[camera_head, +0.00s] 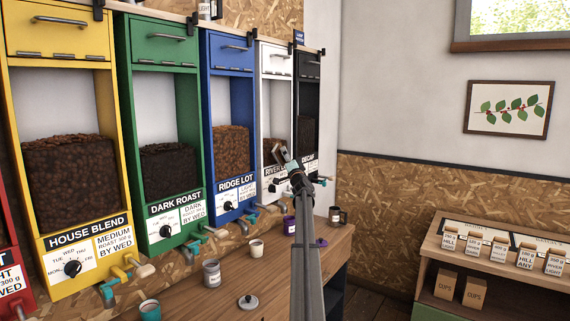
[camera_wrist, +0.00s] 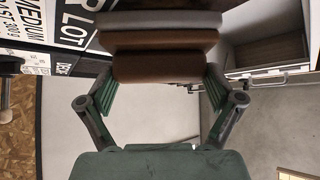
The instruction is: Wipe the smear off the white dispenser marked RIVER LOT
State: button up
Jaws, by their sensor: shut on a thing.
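The white dispenser marked RIVER LOT (camera_head: 266,95) stands between the blue and black ones in the head view. Its lower label is partly covered by my gripper (camera_head: 283,160). In the wrist view, part of the label (camera_wrist: 75,30) shows at the upper left, tilted. My gripper is shut on a brown and grey layered block (camera_wrist: 155,68), with a finger on each side. In the head view the block is small, in front of the dispenser's lower bin. I cannot tell whether it touches the dispenser. I cannot make out the smear.
Yellow (camera_head: 60,45), green (camera_head: 160,50), blue (camera_head: 228,55) and black (camera_head: 308,70) dispensers stand in the row. Cups and a grey jar (camera_head: 211,273) are on the wooden counter (camera_head: 200,298) below. A shelf unit (camera_head: 500,272) with small packets stands at the right.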

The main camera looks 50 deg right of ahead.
jog(key=shift+w+d+f+b, duration=0.15)
jog(key=shift+d+f+b, duration=0.05)
jog(key=shift+d+b, duration=0.8)
jog(key=d+p, duration=0.2)
jog(key=d+r+p, duration=0.1)
jog(key=d+p, duration=0.1)
jog(key=shift+w, duration=0.1)
jog(key=p, duration=0.5)
jog(key=shift+d+r, duration=0.1)
jog(key=shift+d, duration=0.3)
jog(key=p, duration=0.5)
jog(key=shift+d, duration=0.35)
